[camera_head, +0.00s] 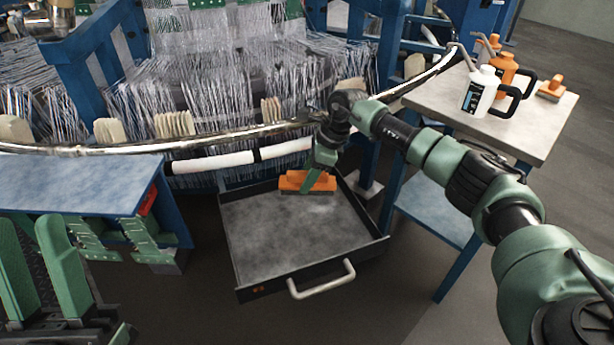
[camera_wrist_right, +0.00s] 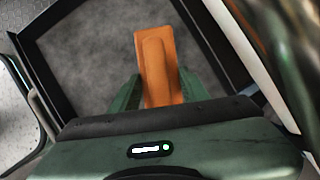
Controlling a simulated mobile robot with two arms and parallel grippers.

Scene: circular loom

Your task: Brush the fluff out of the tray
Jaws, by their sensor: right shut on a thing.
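The tray (camera_head: 290,245) is a dark-rimmed, drawer-like pan with a silver front handle, pulled out under the loom. Its grey floor carries a pale, fluffy patch (camera_head: 318,208) near the brush. My right gripper (camera_head: 318,180) reaches down at the back of the tray and is shut on an orange brush (camera_head: 294,182). In the right wrist view the brush (camera_wrist_right: 158,65) sits between the two green fingers, over the grey tray floor (camera_wrist_right: 90,50). Whether the bristles touch the floor is hard to tell.
A side table (camera_head: 520,115) at the right holds a white bottle (camera_head: 481,92), an orange bottle (camera_head: 506,70) and another orange brush (camera_head: 551,88). The loom's curved metal rail (camera_head: 230,137) runs just above the tray's back. A blue bench (camera_head: 80,185) stands to the left.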

